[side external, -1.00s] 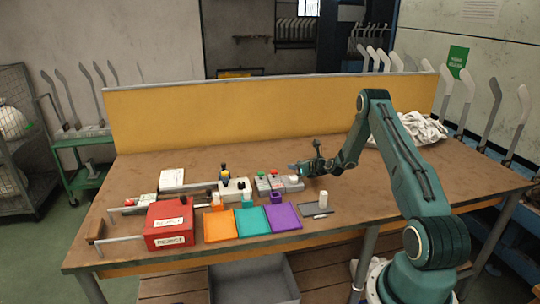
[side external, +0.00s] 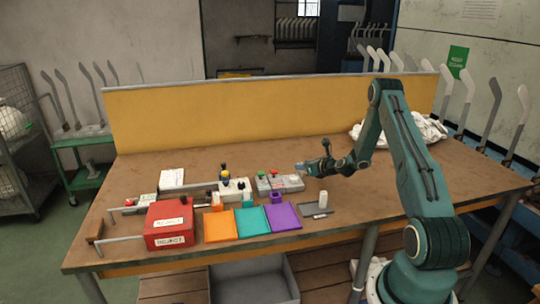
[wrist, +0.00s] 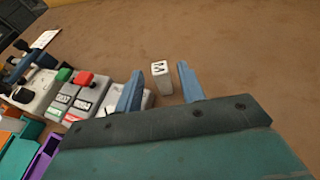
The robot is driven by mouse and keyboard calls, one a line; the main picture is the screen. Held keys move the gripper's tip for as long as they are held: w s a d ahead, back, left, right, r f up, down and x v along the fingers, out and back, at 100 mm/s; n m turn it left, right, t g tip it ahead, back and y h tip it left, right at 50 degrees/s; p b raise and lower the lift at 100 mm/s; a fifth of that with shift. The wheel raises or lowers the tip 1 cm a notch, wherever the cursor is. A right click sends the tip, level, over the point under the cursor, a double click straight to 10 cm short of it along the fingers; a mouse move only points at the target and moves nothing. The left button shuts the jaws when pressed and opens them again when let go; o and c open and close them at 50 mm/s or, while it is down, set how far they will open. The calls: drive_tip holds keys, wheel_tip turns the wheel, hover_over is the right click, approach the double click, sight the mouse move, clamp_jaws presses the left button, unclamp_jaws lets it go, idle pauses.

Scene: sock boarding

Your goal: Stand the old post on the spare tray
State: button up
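A white post (wrist: 161,78) marked "M" stands upright at a grey block (wrist: 147,99) in the wrist view. My gripper (wrist: 160,78) has its two blue fingers spread, one on each side of the post in the picture, with gaps visible. In the side view my gripper (side external: 303,169) hangs over the right end of the grey block row, and the marked post is hard to make out there. A small dark grey tray (side external: 309,208) lies in front, with another pale post (side external: 323,199) upright at it. I cannot tell which post is the old one.
Grey button boxes (side external: 270,184) adjoin the block. Orange (side external: 219,227), teal (side external: 252,221) and purple (side external: 283,217) trays lie in front, beside a red reject box (side external: 168,224). A thin light item (side external: 320,215) lies by the grey tray.

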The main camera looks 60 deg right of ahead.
drive_tip(key=shift+v, duration=1.35)
